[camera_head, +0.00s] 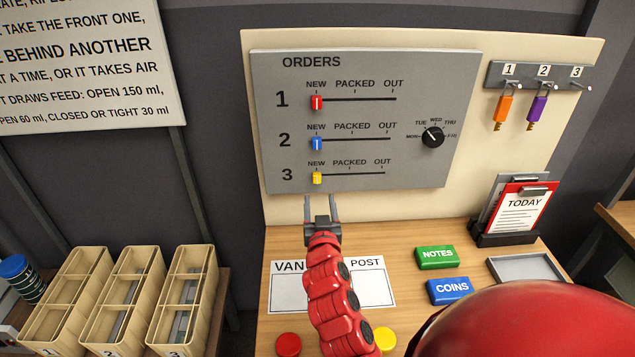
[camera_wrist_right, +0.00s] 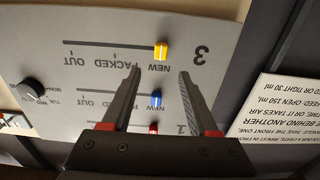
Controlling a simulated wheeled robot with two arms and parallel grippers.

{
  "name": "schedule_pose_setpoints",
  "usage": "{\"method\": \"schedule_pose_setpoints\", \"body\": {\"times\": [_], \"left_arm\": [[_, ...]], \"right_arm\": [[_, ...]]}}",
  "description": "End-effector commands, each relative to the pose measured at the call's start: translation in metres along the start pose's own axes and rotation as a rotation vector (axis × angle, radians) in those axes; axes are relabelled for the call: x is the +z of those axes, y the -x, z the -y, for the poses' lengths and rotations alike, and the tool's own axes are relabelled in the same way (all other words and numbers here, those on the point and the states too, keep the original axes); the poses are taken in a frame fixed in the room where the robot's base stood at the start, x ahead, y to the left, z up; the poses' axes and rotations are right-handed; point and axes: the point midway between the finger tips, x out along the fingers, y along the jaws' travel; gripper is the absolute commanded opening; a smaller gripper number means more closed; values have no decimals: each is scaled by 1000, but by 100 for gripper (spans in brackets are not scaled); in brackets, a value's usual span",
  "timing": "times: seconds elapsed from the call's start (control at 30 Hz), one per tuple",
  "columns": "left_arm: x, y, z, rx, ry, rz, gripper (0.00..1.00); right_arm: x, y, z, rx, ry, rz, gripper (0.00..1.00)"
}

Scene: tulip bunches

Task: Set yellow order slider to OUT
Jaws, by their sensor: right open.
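The yellow slider (camera_head: 317,177) is at the NEW end of row 3 on the grey ORDERS panel (camera_head: 420,85). Its track runs right past PACKED to OUT. My right gripper (camera_head: 321,201) is open and empty, just below the yellow slider in the head view, fingers pointing up toward the panel. In the right wrist view, where the panel appears upside down, the yellow slider (camera_wrist_right: 161,50) lies ahead of the open fingertips (camera_wrist_right: 160,72), apart from them. My left gripper is not in view.
The red slider (camera_head: 316,102) and blue slider (camera_head: 316,143) are both at NEW in rows 1 and 2. A black dial (camera_head: 432,136) sits right of the tracks. Below are a wooden counter (camera_head: 400,240), a green NOTES box (camera_head: 436,257) and a blue COINS box (camera_head: 450,290).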

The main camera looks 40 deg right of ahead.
Motion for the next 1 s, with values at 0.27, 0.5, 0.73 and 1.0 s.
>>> {"method": "schedule_pose_setpoints", "body": {"times": [0.27,0.5,0.73,1.0], "left_arm": [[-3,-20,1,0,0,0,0],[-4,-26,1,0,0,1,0],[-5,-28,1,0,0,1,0],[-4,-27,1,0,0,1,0]], "right_arm": [[-2,-52,0,1,1,4,60],[-1,-79,0,0,1,1,60],[0,-87,1,-1,1,0,60],[0,-86,1,-2,1,0,49]]}}
